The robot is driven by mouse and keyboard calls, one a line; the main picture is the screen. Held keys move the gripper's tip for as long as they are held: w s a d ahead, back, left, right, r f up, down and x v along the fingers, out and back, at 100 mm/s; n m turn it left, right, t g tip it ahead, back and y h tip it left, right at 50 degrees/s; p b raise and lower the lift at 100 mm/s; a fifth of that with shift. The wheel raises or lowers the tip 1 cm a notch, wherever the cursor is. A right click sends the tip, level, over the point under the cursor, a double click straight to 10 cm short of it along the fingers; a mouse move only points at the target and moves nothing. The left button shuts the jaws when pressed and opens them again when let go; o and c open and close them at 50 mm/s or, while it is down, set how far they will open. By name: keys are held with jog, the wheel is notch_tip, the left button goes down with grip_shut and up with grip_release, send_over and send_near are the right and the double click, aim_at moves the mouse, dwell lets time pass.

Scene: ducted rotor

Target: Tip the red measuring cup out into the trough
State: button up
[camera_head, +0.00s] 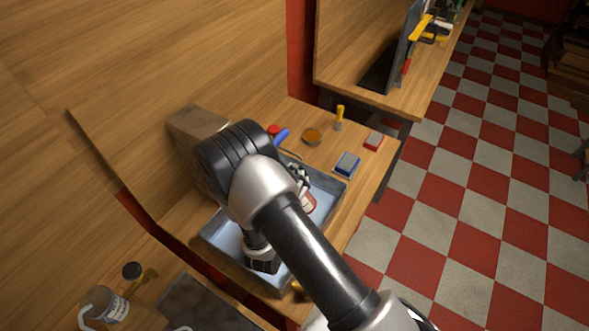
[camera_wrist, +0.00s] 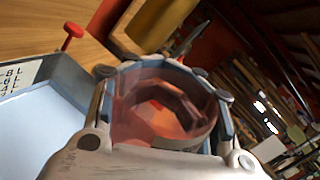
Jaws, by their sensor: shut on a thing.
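The red measuring cup (camera_wrist: 160,115) is see-through and sits between the fingers of my gripper (camera_wrist: 158,70), which is shut on it. In the head view the cup (camera_head: 308,203) shows in part beside my gripper (camera_head: 300,180), over the trough; my arm hides the rest. The trough (camera_head: 222,240) is a grey-blue, shallow, wide tray on the wooden bench. In the wrist view the trough (camera_wrist: 60,85), with a lettered label on its rim, lies left of the cup. The wrist view is strongly tilted. I cannot tell what the cup holds.
On the bench right of the trough are a blue box (camera_head: 347,164), a red-and-white block (camera_head: 374,141), an amber bowl (camera_head: 312,136) and a yellow-handled tool (camera_head: 339,118). A brown block (camera_head: 195,130) stands behind the trough. A labelled jar (camera_head: 104,305) is at front left.

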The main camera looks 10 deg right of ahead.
jog(key=f+n, duration=0.1)
jog(key=n, duration=0.1)
jog(key=f+n+b, duration=0.1)
jog(key=n, duration=0.2)
jog(key=a+f+n+t+y+b, duration=0.1)
jog(key=n, duration=0.2)
jog(key=shift+w+f, duration=0.1)
jog(key=shift+w, duration=0.1)
jog(key=shift+d, duration=0.1)
dwell(0.5)
jog(key=shift+a+f+n+b, duration=0.25)
jog(key=shift+f+n+b, duration=0.35)
jog(key=shift+n, duration=0.5)
dwell(4.5)
jog(key=shift+w+a+f+n+y+b, duration=0.15)
jog(key=shift+f+n+b, duration=0.1)
jog(key=shift+f+n, duration=0.15)
jog(key=shift+s+a+f+n+y+b, duration=0.15)
jog(key=shift+f+n+b, duration=0.1)
jog(key=shift+n, duration=0.25)
jog(key=shift+w, duration=0.1)
